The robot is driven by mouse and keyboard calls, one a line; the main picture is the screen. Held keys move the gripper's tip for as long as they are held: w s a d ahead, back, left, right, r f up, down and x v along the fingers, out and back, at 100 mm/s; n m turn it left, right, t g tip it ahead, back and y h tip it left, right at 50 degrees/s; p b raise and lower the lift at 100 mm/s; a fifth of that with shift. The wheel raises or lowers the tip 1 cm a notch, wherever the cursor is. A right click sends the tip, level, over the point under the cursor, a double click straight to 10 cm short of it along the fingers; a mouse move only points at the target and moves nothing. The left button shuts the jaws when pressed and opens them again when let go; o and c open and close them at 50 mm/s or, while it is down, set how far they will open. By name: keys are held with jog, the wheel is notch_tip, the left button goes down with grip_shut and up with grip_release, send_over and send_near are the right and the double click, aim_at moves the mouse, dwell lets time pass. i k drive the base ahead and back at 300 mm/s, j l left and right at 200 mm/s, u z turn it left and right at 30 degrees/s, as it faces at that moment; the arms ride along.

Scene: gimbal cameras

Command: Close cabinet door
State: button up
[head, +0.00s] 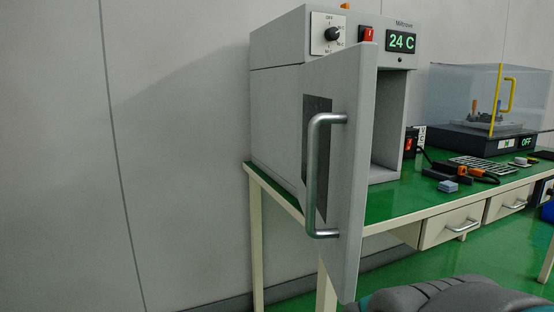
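The grey cabinet (276,110) stands on the green-topped table. Its door (346,90) is swung open toward me and hangs past the table's front edge. A silver bar handle (312,180) is on the door's outer face, beside a dark window panel (322,200). Part of the cabinet's empty-looking interior (390,120) shows to the right of the door. My gripper does not show in the head view. A dark grey rounded shape at the bottom right seems to be part of my own body.
The green table (400,203) carries a clear-covered box (480,100) with a yellow handle, a soldering tool with an orange grip (474,171) and a small blue block (448,186). Drawers (450,226) hang under the table. A grey wall is at left.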

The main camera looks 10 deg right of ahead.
aim_at(337, 92)
jog(key=k+j+u, duration=0.2)
jog(key=k, duration=0.3)
jog(key=k+j+u, duration=0.2)
jog(key=k+j, duration=0.15)
jog(key=k+z, duration=0.15)
jog(key=u, duration=0.2)
jog(key=i+l, duration=0.05)
